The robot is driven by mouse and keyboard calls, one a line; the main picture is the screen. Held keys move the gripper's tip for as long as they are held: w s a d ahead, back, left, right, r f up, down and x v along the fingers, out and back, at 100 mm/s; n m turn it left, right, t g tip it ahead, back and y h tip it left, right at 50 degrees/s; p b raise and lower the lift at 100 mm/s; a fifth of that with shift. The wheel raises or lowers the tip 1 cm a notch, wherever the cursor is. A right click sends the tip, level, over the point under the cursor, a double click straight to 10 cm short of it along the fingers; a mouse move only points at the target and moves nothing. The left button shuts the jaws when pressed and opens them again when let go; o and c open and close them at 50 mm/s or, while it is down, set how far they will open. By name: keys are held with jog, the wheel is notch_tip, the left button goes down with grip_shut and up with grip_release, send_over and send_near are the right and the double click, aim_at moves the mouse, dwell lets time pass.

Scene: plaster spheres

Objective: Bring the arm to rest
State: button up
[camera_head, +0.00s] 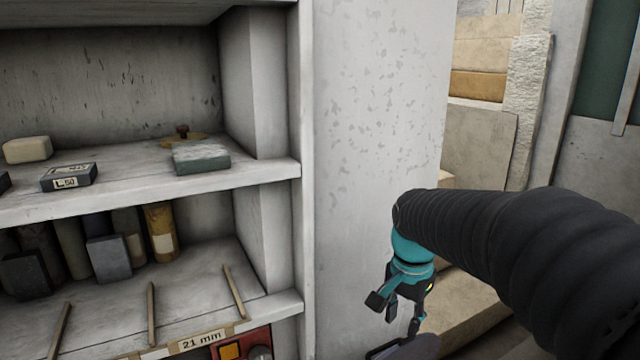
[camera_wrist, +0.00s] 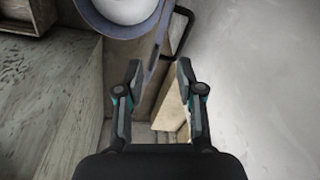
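Below the gap the wrist view shows pale, block-like shapes, which the fingers do not appear to touch.
A shelf unit (camera_head: 375,120) fills the left. Its upper shelf (camera_head: 120,185) holds a dark block marked L50 (camera_head: 69,177), a grey-green block (camera_head: 201,158) and a cream block (camera_head: 27,149). Cylinders, including a yellowish one (camera_head: 161,232), stand below. Stone slabs (camera_head: 480,140) stand behind my arm.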

jog(key=s+r+n+t, duration=0.1)
jog(key=s+n+t, duration=0.3)
jog(key=s+n, duration=0.5)
jog(key=s, duration=0.8)
jog(key=shift+s+t, duration=0.2)
jog(key=shift+t, duration=0.1)
